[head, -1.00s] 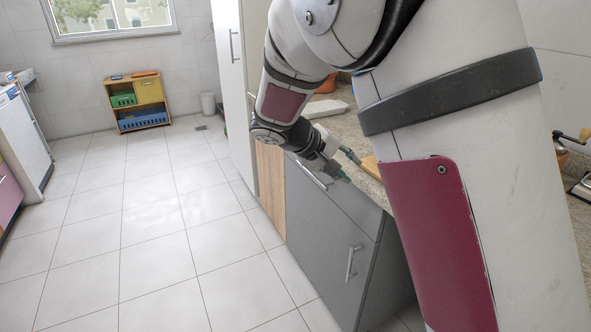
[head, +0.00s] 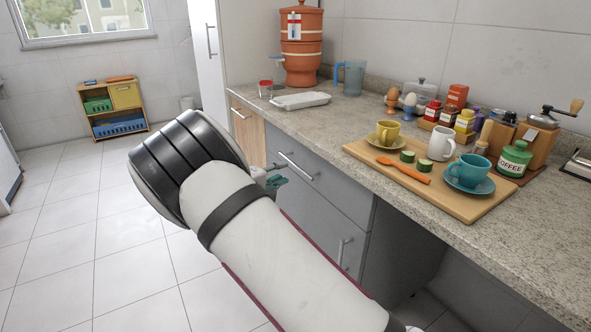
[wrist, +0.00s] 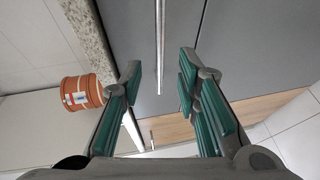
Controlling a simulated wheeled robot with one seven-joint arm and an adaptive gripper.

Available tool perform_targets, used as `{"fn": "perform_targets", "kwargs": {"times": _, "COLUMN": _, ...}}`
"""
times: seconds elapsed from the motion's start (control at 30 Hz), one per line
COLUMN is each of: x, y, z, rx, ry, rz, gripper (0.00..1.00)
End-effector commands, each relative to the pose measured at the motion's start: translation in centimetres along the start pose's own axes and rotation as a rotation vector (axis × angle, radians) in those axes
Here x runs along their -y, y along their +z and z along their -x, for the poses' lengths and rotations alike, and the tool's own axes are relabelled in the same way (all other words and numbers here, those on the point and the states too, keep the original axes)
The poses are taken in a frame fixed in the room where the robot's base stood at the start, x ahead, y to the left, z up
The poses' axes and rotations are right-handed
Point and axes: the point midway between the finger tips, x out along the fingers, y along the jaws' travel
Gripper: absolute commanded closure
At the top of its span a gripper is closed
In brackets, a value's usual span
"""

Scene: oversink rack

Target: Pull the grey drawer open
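The grey drawer (head: 335,196) is the upper front of the grey cabinet under the counter and looks closed. Its bar handle (head: 296,166) runs along the front. My gripper (head: 275,183) is at the left end of the drawer, mostly hidden behind my arm, with only teal finger parts showing. In the wrist view my gripper (wrist: 160,85) is open, its teal-padded fingers apart. The handle (wrist: 158,45) lies in the gap between them in the picture, in front of the drawer face (wrist: 180,45). No contact shows, and the depth is hard to judge.
A grey door with its own handle (head: 342,252) is below the drawer. The counter (head: 500,240) above holds a wooden board (head: 455,205) with cups, jars and a terracotta water filter (head: 301,45). Tiled floor (head: 60,235) to the left is clear.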

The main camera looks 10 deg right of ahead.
Motion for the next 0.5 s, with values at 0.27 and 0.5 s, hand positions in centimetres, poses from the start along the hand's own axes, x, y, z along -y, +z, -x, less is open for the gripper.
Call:
{"fn": "perform_targets", "kwargs": {"times": 0.27, "x": 0.1, "y": 0.1, "z": -5.5, "rx": 0.002, "ry": 0.000, "rz": -0.001, "gripper": 0.70}}
{"fn": "perform_targets", "kwargs": {"times": 0.5, "x": 0.1, "y": 0.1, "z": -8.2, "rx": 0.001, "ry": -0.001, "rz": 0.000, "gripper": 0.70}}
